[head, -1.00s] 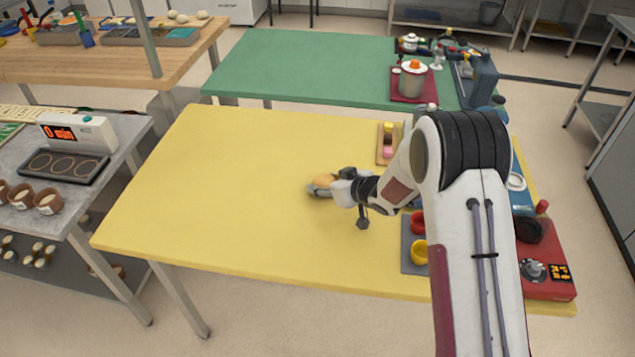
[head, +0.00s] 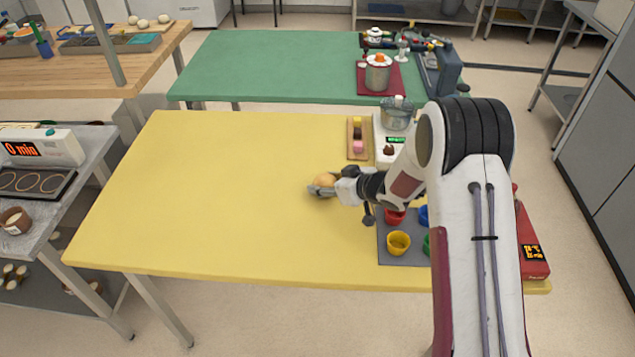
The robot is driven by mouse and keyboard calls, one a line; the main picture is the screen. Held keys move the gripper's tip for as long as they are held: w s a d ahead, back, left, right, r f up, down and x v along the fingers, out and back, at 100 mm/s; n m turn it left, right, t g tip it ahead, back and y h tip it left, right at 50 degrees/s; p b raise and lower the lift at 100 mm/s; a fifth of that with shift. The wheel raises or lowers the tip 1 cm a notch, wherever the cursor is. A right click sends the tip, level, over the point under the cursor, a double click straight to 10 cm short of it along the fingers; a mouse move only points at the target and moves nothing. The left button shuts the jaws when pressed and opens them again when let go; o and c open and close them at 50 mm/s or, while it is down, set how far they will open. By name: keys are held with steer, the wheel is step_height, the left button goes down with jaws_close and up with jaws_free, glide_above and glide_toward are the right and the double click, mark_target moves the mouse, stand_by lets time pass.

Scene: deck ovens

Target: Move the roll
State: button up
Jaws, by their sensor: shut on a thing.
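The roll (head: 325,180) is a small round tan-brown thing over the right-centre part of the yellow table (head: 200,195). My gripper (head: 320,189) is shut on it, coming in from the right. The gripper's fingers cover the roll's lower side. I cannot tell whether the roll touches the tabletop or hangs just above it.
To the right stand a board with small coloured blocks (head: 356,154), a grey mat (head: 392,254) with coloured cups (head: 398,242), and a red device (head: 532,250). A green table (head: 270,65) is behind. A grey counter (head: 75,195) is at left. The yellow table's left half is clear.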

steer(key=shift+d, duration=0.85)
steer(key=o, duration=1.1)
steer(key=shift+o, duration=0.2)
steer(key=shift+v, duration=6)
steer(key=shift+r, duration=0.1)
